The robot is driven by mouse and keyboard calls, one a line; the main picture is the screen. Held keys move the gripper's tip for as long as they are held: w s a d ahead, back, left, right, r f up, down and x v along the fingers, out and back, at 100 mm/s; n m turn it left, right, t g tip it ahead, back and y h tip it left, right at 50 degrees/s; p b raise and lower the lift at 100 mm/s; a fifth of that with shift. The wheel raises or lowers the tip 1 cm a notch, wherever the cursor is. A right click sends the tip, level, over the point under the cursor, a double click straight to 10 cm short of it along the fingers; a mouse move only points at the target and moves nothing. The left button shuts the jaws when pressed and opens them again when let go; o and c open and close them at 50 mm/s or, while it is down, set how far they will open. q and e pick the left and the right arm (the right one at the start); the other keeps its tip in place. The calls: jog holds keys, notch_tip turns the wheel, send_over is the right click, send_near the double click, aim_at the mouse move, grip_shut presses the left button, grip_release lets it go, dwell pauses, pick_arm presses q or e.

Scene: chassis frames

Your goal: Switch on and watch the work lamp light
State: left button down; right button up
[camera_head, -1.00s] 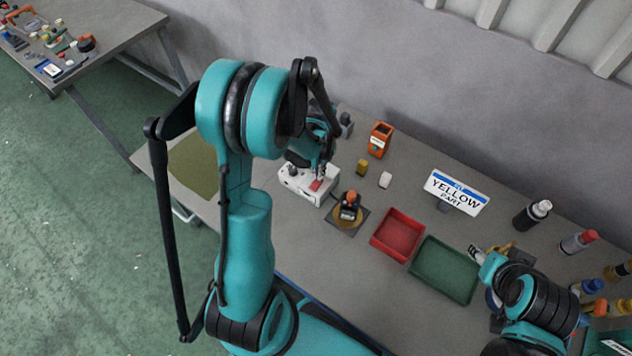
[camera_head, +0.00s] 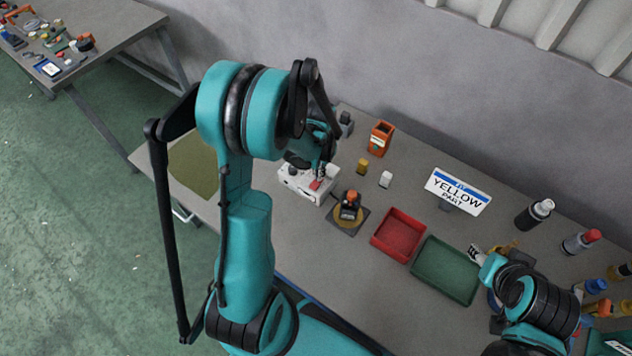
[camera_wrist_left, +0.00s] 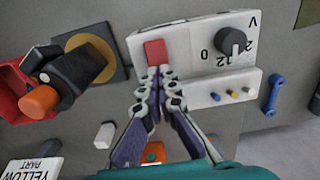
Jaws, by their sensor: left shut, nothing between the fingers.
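A white power box (camera_head: 306,186) stands on the table with a red switch (camera_head: 316,184). In the left wrist view the box (camera_wrist_left: 190,50) shows the red switch (camera_wrist_left: 155,52) and a black dial (camera_wrist_left: 231,41) marked 0, 12 and 24. My left gripper (camera_head: 320,174) is shut and empty over the box. In the left wrist view its tips (camera_wrist_left: 160,74) are at the switch's near edge; contact is unclear. A black-and-orange device (camera_head: 350,205), possibly the lamp, stands on a dark plate; no glow shows. My right gripper (camera_head: 475,252) is at the right, its opening unclear.
A red tray (camera_head: 377,246) and a green tray (camera_head: 421,284) lie right of the device. A yellow-part sign (camera_head: 457,191), an orange bin (camera_head: 380,138) and small yellow (camera_head: 362,167) and white (camera_head: 385,179) blocks stand behind. Bottles (camera_head: 533,214) line the right side.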

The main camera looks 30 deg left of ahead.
pick_arm(q)
jog(key=shift+f+b, duration=0.4)
jog(key=shift+f, duration=0.1)
jog(key=shift+r, duration=0.2)
jog(key=shift+r+p, duration=2.35)
jog(key=shift+r, duration=1.05)
jog(key=shift+d+b, duration=0.1)
jog(key=shift+b, duration=0.2)
jog(key=s+d+r+n+t+b, duration=0.1)
jog(key=s+d+t+b, duration=0.6)
jog(key=b, duration=0.8)
jog(key=s+d, duration=0.3)
jog(key=s, duration=0.1)
jog(key=shift+d+r, duration=0.15)
jog(key=shift+d, duration=0.05)
